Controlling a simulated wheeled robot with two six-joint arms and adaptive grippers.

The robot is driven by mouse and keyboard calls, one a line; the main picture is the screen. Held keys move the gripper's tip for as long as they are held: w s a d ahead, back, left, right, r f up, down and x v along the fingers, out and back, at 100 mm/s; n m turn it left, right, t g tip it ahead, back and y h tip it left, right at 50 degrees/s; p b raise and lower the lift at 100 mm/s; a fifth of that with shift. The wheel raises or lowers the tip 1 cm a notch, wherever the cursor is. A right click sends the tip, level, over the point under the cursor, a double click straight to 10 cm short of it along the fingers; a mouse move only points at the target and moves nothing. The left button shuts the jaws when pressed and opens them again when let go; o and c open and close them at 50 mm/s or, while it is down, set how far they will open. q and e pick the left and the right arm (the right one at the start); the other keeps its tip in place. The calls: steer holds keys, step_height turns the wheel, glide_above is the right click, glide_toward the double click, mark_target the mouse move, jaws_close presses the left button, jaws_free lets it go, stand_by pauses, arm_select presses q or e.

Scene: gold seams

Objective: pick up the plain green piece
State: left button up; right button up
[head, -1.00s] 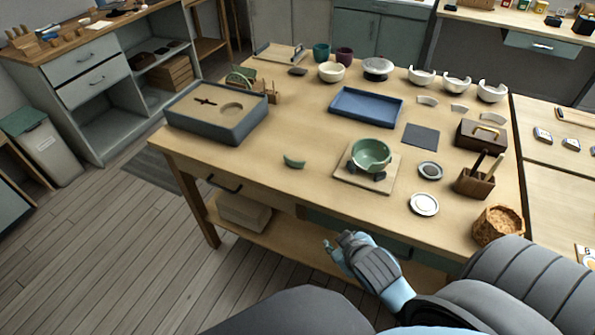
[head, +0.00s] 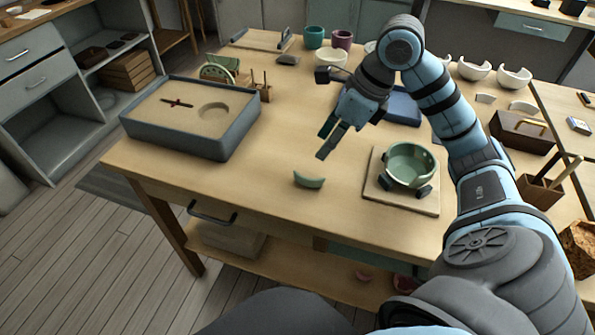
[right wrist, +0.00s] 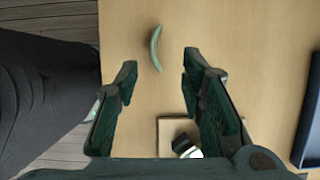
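The plain green piece (head: 309,180) is a small curved shard lying on the table near its front edge. In the right wrist view the green piece (right wrist: 156,48) lies on bare wood, beyond the fingertips and roughly between their lines. My right gripper (head: 325,142) is above the table, behind and a little right of the piece, pointing down. Its two fingers (right wrist: 158,78) are spread wide with nothing between them. A green bowl (head: 410,164) sits in dark supports on a square board (head: 374,194) to the right of the piece. My left gripper does not show.
A grey sand tray (head: 222,146) stands at the left of the table. A blue tray (head: 405,108) lies behind my right arm. Cups (head: 314,37) and white broken bowls (head: 474,70) stand at the back. The table around the green piece is clear.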

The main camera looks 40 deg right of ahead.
steer(key=b, duration=0.1)
glide_toward(308, 180)
steer(key=x, duration=0.2)
steer(key=shift+s+a+f, duration=0.1)
steer(key=shift+a+f, duration=0.05)
steer(key=shift+f, duration=0.15)
steer(key=w+f, duration=0.1)
steer(key=w+f+b, duration=0.1)
steer(key=f, duration=0.1)
steer(key=shift+w+a+f, duration=0.1)
steer(key=shift+w+f, duration=0.05)
steer(key=shift+f, duration=0.05)
steer(key=x, duration=0.2)
steer(key=shift+f+b, duration=0.3)
steer(key=shift+b, duration=0.05)
steer(key=shift+r, duration=0.1)
steer(key=shift+c, duration=0.7)
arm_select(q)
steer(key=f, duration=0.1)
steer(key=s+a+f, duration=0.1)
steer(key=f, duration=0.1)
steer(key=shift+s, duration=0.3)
arm_select(e)
jaws_close()
